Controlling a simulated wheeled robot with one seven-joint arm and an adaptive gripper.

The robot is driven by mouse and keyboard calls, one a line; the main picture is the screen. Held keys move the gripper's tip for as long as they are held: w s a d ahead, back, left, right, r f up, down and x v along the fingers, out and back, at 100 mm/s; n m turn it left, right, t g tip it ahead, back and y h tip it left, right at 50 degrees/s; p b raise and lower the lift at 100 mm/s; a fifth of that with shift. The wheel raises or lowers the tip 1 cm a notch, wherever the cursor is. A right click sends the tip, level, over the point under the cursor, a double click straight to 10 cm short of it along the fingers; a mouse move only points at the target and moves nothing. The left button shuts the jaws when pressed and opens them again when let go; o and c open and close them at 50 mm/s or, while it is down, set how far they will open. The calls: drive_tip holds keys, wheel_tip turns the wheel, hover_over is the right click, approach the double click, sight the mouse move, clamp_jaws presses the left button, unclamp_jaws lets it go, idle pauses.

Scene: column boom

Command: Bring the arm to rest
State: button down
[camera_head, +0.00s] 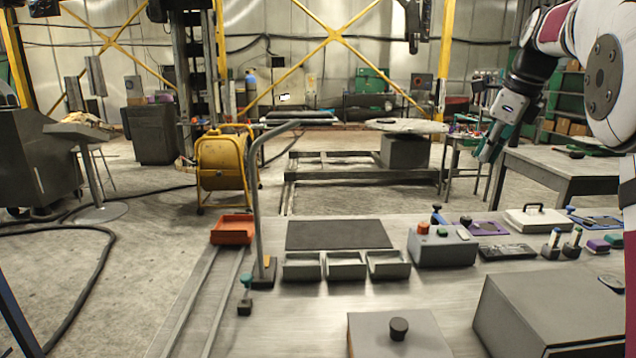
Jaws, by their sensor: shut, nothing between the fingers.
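My arm reaches in from the upper right, with a white and dark red upper part and a black wrist. My gripper (486,152) hangs at its end, pointing down and slightly left. It is in the air, above and behind the right part of the grey bench (300,312). It looks shut, and nothing shows held in it. It appears apart from everything around it.
On the bench are an orange tray (232,229) on rails, a bent grey post (255,185), grey bins (346,266), a button box (441,247), a knobbed box (397,338), a large grey box (555,312) and a lidded case (537,218). A grey table (560,170) stands behind.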

drive_tip(key=s+a+r+n+p, duration=0.2)
drive_tip(key=s+a+n, duration=0.35)
drive_tip(key=s, duration=0.55)
drive_tip(key=s+a+r+n+p, duration=0.2)
drive_tip(key=s+a+n, duration=0.4)
drive_tip(key=s, duration=0.5)
drive_tip(key=s+a+f+n+p, duration=0.1)
drive_tip(key=s+f+n, duration=0.2)
drive_tip(key=s+n, duration=0.2)
drive_tip(key=s+a+f+n+p, duration=0.1)
drive_tip(key=s+a+f+n, duration=0.1)
drive_tip(key=s+n, duration=0.3)
drive_tip(key=s+a+f+n+h+p, duration=0.1)
drive_tip(key=s+f+n, duration=0.3)
drive_tip(key=s, duration=0.8)
drive_tip(key=shift+a+f+n, duration=0.25)
drive_tip(key=shift+n, duration=0.4)
